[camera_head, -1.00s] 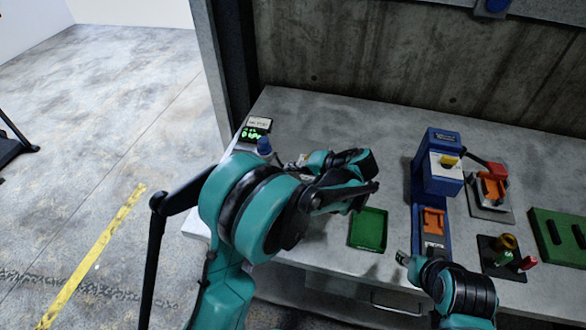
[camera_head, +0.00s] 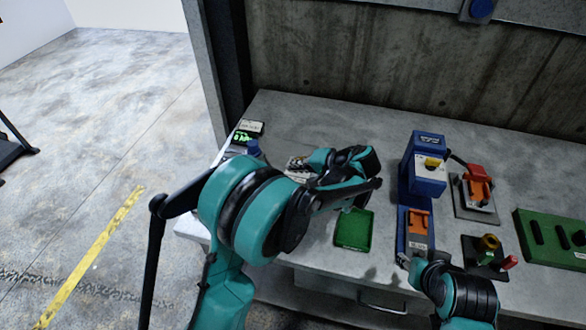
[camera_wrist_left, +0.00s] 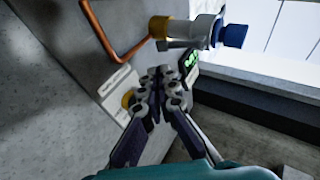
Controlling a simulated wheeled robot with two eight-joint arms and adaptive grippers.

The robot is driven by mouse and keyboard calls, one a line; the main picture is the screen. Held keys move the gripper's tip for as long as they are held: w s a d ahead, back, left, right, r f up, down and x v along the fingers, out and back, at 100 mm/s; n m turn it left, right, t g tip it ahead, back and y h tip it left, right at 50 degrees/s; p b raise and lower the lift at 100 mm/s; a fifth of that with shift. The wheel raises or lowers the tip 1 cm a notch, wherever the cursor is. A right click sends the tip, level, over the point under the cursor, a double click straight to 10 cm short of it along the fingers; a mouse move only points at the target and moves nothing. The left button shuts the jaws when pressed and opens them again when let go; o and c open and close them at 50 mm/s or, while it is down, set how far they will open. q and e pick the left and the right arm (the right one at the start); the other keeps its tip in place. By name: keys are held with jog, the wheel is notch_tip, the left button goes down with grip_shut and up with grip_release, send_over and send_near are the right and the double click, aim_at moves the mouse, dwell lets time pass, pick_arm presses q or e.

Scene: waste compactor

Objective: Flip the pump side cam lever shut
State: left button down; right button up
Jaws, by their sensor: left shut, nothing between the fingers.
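In the left wrist view, a pipe fitting with a grey body (camera_wrist_left: 202,29), a yellow collar (camera_wrist_left: 160,27) and a blue end (camera_wrist_left: 235,36) lies beyond my left gripper (camera_wrist_left: 160,78). That gripper is shut and empty, its fingertips together, apart from the fitting in the picture. I cannot clearly make out the cam lever. A yellow round part (camera_wrist_left: 128,98) is partly hidden behind the fingers. In the head view the blue end (camera_head: 253,148) shows at the bench's left edge; my left arm hides most of the fitting. My right gripper (camera_head: 404,261) is low over the bench front, its jaw unclear.
A copper pipe (camera_wrist_left: 112,42) bends near the fitting, with a green-lit display (camera_wrist_left: 190,62) close by. On the bench are a green tray (camera_head: 353,231), a blue machine (camera_head: 427,170), a red-handled clamp (camera_head: 478,185) and a green slotted block (camera_head: 555,240).

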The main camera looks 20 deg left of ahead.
pick_arm(q)
jog(key=d+f+p+v, duration=0.1)
jog(key=p+v, duration=0.1)
jog(key=v, duration=0.7)
jog(key=shift+d+f, duration=0.15)
jog(key=shift+f, duration=0.05)
jog(key=shift+s, duration=0.15)
